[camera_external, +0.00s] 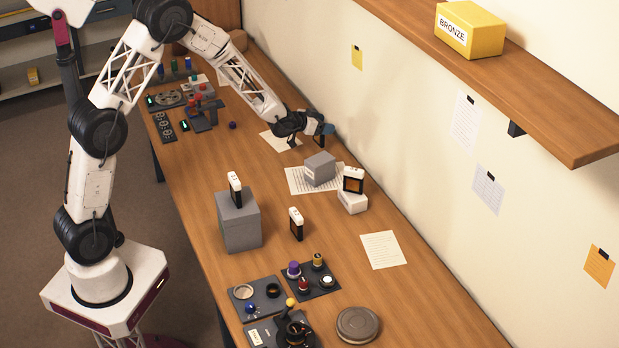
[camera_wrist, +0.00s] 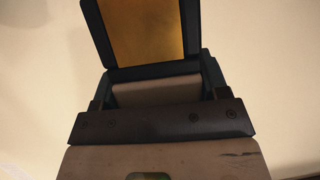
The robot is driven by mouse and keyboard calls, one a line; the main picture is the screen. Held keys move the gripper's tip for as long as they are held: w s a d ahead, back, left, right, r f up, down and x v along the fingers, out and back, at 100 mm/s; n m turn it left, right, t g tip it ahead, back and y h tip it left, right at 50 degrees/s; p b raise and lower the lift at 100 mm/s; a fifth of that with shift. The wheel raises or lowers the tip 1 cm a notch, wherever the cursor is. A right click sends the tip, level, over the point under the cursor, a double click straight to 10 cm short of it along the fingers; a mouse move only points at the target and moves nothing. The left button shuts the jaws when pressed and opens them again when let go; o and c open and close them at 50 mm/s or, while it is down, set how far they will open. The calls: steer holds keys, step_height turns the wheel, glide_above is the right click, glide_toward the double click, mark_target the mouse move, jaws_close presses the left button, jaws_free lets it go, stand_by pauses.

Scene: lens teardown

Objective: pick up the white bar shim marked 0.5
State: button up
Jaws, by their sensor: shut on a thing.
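My gripper (camera_external: 318,128) is over the far part of the bench, near the wall. It is shut on a dark-framed piece with an amber panel (camera_external: 320,141). In the wrist view the amber panel (camera_wrist: 147,30) stands out beyond the jaws, and a pale bar (camera_wrist: 155,91) lies between them. No marking on it is readable. Similar white-topped dark pieces stand elsewhere: one on a grey block (camera_external: 235,188), one on the bench (camera_external: 296,224), and one with an amber face (camera_external: 353,180) on a white block. Their marks are too small to read.
A grey box (camera_external: 319,168) stands on a paper just in front of my gripper. A large grey block (camera_external: 239,222), trays with knobs (camera_external: 310,280) and a round disc (camera_external: 358,324) are nearer. The wall and a shelf (camera_external: 540,85) with a yellow BRONZE box (camera_external: 470,30) bound the right.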

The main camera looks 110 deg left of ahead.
steer(key=s+d+r, duration=0.1)
steer(key=s+d, duration=0.7)
steer(key=d, duration=0.5)
steer(key=shift+s+d+r, duration=0.15)
steer(key=shift+s+d, duration=0.1)
steer(key=shift+w, duration=0.1)
stand_by(0.4)
